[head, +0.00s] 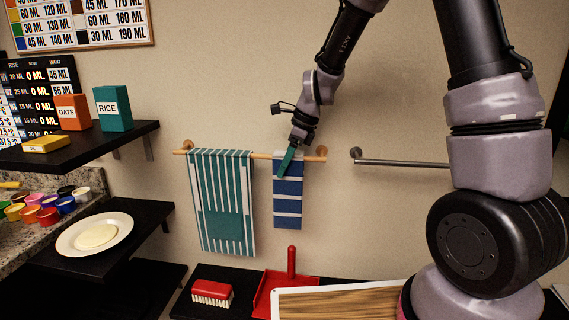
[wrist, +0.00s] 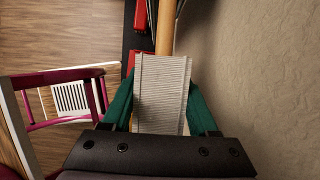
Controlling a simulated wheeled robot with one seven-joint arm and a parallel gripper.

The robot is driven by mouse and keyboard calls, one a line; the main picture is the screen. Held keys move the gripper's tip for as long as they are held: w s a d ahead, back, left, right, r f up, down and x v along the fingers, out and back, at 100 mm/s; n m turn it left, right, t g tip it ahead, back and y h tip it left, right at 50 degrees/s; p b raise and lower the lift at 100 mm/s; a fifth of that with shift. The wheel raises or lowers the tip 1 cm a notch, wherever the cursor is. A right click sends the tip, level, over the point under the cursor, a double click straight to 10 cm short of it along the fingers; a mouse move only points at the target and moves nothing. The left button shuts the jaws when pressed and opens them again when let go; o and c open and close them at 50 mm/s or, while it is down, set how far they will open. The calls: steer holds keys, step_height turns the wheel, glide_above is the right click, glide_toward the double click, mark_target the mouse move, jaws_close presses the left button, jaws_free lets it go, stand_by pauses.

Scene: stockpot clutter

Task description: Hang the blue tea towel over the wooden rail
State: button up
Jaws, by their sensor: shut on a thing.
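The blue tea towel (head: 288,187), with white cross stripes, hangs down at the right part of the wooden rail (head: 262,156). My gripper (head: 288,160), with green fingers, reaches down from above onto the towel's top at the rail. In the wrist view my gripper (wrist: 162,108) has a finger on each side of a pale ribbed band of the towel (wrist: 162,85) and is shut on it. The wooden rail (wrist: 166,30) runs on beyond the towel there. How much towel lies behind the rail is hidden.
A green-and-white striped towel (head: 222,200) hangs on the same rail to the left. A metal bar (head: 402,163) is on the wall to the right. Below are a red brush (head: 212,293), a red dustpan (head: 285,283) and a wooden board (head: 345,301). Shelves stand at left.

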steer(key=o, duration=1.5)
steer(key=shift+r, duration=0.15)
steer(key=v, duration=1)
steer(key=shift+d+r, duration=0.1)
steer(key=shift+s+d+r+n+t+h, duration=0.4)
steer(key=shift+s+d+r+n+t, duration=0.65)
steer(key=shift+s+d+r+n, duration=1.5)
steer(key=shift+s+d+r+n+t+h, duration=0.4)
steer(key=shift+s+d+r+n+t, duration=1)
steer(key=shift+s+d+n, duration=1.8)
steer(key=shift+s+d+r+n+t+h, duration=0.4)
steer(key=shift+s+d+r+n+t, duration=0.35)
steer(key=shift+s+d+r+n, duration=2.15)
steer(key=shift+s+a+f+m, duration=0.45)
steer(key=shift+s+a+m, duration=0.05)
steer(key=shift+m, duration=0.15)
